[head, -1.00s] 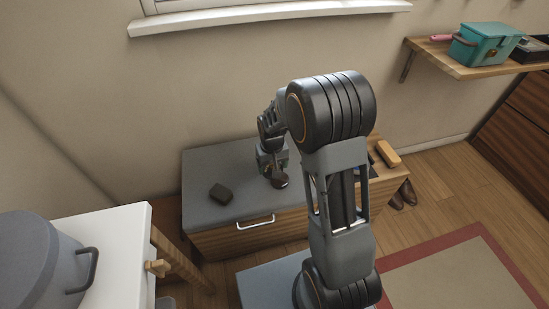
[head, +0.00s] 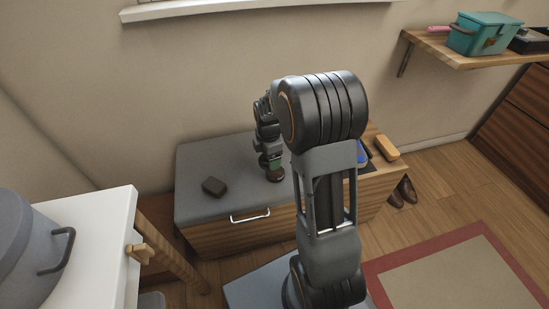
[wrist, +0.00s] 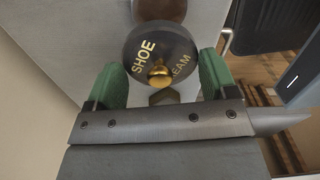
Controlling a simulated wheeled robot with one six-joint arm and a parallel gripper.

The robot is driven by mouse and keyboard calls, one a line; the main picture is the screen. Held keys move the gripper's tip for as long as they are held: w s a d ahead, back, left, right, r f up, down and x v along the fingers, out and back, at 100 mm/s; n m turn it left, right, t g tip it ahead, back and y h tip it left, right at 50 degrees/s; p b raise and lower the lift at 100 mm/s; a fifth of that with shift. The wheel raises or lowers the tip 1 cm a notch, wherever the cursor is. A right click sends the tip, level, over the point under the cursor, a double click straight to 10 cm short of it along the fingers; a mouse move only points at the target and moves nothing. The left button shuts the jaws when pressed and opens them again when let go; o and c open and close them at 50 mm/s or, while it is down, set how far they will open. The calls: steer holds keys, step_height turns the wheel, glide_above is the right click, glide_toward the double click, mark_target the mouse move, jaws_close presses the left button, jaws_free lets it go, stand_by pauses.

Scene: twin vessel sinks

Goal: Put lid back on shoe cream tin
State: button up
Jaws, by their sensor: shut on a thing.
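The black lid (wrist: 150,40) with gold "SHOE CREAM" lettering and a gold knob fills the space between the green fingers of my gripper (wrist: 163,68) in the wrist view. My gripper is shut on it. A round brown thing (wrist: 158,9), probably the open tin, shows just beyond the lid and is partly cut off by the frame's top edge. In the head view my gripper (head: 270,163) points down low over the grey bench top. A small dark brown round shape (head: 275,176) is below it; I cannot separate lid and tin there, nor tell whether they touch.
A dark block (head: 213,186) lies on the grey bench top (head: 215,155), left of my gripper. A blue thing (head: 362,152) and a tan-topped brush (head: 386,149) are at the bench's right end. Brown shoes (head: 404,191) stand on the floor beyond. The bench's left part is mostly clear.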

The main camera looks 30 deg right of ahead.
steer(key=n, duration=0.1)
steer(key=d+n, duration=0.1)
steer(key=n, duration=0.1)
steer(key=d+n+b, duration=0.1)
steer(key=n, duration=0.1)
steer(key=shift+s+f, duration=0.15)
steer(key=b, duration=0.4)
glide_above(275, 172)
step_height(275, 172, down, 5)
steer(key=shift+r, duration=0.2)
steer(key=shift+f+b, duration=0.55)
steer(key=shift+f, duration=0.25)
steer(key=shift+r+p, duration=0.1)
steer(key=shift+p, duration=0.35)
stand_by(0.4)
steer(key=shift+f+p, duration=0.2)
steer(key=shift+p, duration=0.1)
stand_by(1.6)
steer(key=o, duration=0.8)
steer(key=shift+r, duration=0.15)
